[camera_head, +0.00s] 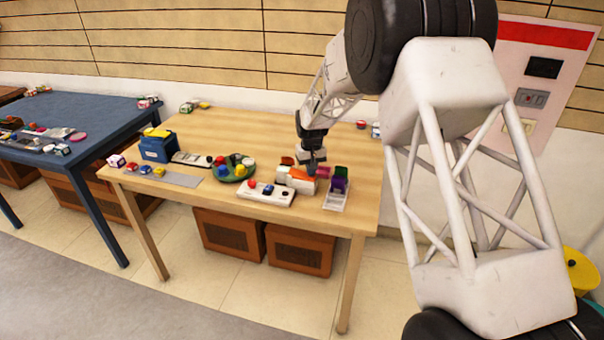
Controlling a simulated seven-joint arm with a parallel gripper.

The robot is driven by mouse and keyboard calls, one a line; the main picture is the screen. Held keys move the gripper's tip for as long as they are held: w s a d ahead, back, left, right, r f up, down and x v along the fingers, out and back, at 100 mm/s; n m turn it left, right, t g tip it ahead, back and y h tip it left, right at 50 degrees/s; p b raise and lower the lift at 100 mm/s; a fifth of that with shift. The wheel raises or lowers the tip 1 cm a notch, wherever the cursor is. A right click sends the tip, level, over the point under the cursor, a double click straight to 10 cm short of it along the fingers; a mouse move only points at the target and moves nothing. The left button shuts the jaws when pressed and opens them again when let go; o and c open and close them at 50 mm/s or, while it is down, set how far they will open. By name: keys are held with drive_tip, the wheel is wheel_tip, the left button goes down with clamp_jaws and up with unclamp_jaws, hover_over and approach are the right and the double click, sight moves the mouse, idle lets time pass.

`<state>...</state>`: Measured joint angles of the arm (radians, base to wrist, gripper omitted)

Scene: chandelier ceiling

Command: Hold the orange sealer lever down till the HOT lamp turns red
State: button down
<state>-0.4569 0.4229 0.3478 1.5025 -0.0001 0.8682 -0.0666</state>
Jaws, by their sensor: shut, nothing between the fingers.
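The small sealer (296,180) stands near the front right of the wooden table, with white and orange parts. An orange piece (287,161), which may be its lever, shows at its back left. My gripper (312,170) is shut and empty, pointing down right over the sealer. It hides part of the sealer, and I cannot tell whether it touches the lever. I cannot make out the HOT lamp or its colour at this size.
A white panel (266,193) with coloured knobs lies left of the sealer. A white tray (336,199) with purple and green pieces stands close on the right. A green round tray (232,178) and a blue box (157,148) stand further left. The table's back middle is clear.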

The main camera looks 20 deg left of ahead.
drive_tip(key=shift+f, duration=0.75)
idle(1.8)
drive_tip(key=shift+r, duration=0.1)
drive_tip(key=shift+d+r, duration=0.15)
drive_tip(key=shift+r, duration=1.95)
drive_tip(key=shift+d+r, duration=0.1)
drive_tip(key=shift+r, duration=2)
